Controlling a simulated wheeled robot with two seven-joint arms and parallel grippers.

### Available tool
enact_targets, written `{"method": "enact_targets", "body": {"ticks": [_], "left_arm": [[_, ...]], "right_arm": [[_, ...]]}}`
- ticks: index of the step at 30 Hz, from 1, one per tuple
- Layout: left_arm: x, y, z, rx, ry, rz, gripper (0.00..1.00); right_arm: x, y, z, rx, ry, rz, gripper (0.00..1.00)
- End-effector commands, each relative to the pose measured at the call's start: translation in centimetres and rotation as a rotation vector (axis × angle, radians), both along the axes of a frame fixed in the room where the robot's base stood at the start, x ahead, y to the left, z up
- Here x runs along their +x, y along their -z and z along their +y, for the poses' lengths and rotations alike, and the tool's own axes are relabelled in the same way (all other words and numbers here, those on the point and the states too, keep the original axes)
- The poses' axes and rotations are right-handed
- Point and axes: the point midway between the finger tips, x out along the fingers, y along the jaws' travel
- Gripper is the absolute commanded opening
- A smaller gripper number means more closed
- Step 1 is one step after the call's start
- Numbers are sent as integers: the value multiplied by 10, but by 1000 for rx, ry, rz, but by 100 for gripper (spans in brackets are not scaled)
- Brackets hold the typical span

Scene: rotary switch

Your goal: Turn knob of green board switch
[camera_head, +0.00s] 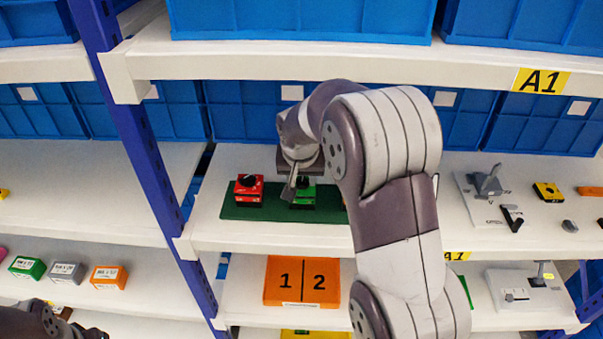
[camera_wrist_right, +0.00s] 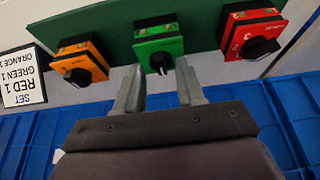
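The green switch (camera_head: 304,196) with a black knob sits on the dark green board (camera_head: 240,207) on the shelf, between a red switch (camera_head: 249,190) and an orange switch, which my right arm hides in the head view. In the right wrist view, the green switch (camera_wrist_right: 158,45) and its black knob (camera_wrist_right: 161,64) are in front of my right gripper (camera_wrist_right: 158,70). The fingers are apart, one on either side of the knob, and contact cannot be made out. The orange switch (camera_wrist_right: 80,62) and red switch (camera_wrist_right: 250,38) flank it. My left gripper (camera_head: 75,328) shows partly at the lower left edge.
A white sign (camera_wrist_right: 22,77) with lettering stands beside the orange switch. Blue bins (camera_head: 240,110) line the shelf's back. A shelf beam (camera_head: 300,62) runs above and a blue post (camera_head: 135,140) stands left. Grey and yellow devices (camera_head: 485,182) lie right.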

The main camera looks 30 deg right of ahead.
Motion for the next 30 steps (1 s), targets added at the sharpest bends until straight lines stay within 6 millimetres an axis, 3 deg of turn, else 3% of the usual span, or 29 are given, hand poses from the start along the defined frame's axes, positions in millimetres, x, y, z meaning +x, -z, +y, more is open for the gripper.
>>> {"method": "enact_targets", "body": {"ticks": [5,13,16,17,30], "left_arm": [[0,-2,0,0,0,0,38],[0,-2,0,0,0,0,38],[0,-2,0,0,0,0,38],[0,-2,0,0,0,0,38],[0,-15,0,0,0,0,38]], "right_arm": [[4,13,-3,0,1,0,38],[5,15,-3,0,0,-1,38],[5,15,-3,1,0,0,6],[5,15,-3,0,0,-1,0],[4,11,-4,1,-62,-1,0]]}}
